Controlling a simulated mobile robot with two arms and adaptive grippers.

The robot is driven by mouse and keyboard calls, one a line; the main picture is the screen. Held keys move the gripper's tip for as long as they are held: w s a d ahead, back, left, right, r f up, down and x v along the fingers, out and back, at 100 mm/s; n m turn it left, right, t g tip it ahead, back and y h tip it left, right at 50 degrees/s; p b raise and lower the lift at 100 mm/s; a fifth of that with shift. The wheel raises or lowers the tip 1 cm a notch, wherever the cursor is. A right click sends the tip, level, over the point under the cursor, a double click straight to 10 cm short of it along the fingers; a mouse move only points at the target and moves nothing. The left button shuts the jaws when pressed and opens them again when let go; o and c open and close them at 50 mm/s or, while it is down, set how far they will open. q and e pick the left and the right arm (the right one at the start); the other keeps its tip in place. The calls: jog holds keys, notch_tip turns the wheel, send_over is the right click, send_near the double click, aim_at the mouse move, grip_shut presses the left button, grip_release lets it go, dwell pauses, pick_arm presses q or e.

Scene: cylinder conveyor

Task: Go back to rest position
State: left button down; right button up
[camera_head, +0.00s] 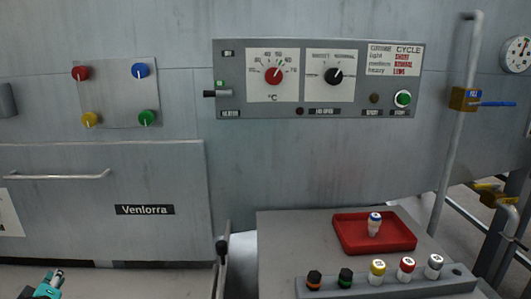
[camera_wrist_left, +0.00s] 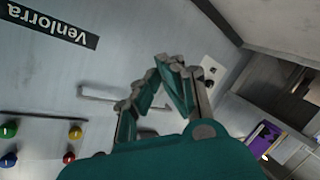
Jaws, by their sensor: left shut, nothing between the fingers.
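My left gripper (camera_head: 54,280) shows at the bottom left edge of the head view, low in front of the grey machine panel. In the left wrist view its teal fingers (camera_wrist_left: 162,75) come together at the tips, shut and empty. Beyond them is the panel's handle (camera_wrist_left: 125,97), apart from the fingers as far as I can tell. My right gripper is in neither view.
A pipe (camera_head: 456,130) with valves stands at right.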

pick_arm(q)
jog(key=s+d+f+m+g+h, duration=0.25)
jog(key=s+d+f+m, duration=0.3)
jog(key=d, duration=0.35)
jog(key=s+d+f+m+g+h, duration=0.25)
jog(key=s+d+f+m, duration=0.3)
jog(key=d, duration=0.45)
jog(key=s+d+f+m+g+h, duration=0.1)
jog(key=s+d+f+m+g, duration=0.15)
jog(key=s+d, duration=0.55)
jog(key=s+d+f+m+g+h, duration=0.1)
jog(key=s+d+f+m+g, duration=0.2)
jog(key=s, duration=0.9)
notch_tip(320, 180, down, 24)
jog(key=d, duration=0.1)
jog(key=s+a+f+g+p, duration=0.1)
jog(key=s+p, duration=0.7)
jog(key=s, duration=0.1)
jog(key=s+a+f+g+p, duration=0.1)
jog(key=s+p, duration=0.7)
jog(key=s, duration=0.1)
jog(key=shift+a, duration=0.35)
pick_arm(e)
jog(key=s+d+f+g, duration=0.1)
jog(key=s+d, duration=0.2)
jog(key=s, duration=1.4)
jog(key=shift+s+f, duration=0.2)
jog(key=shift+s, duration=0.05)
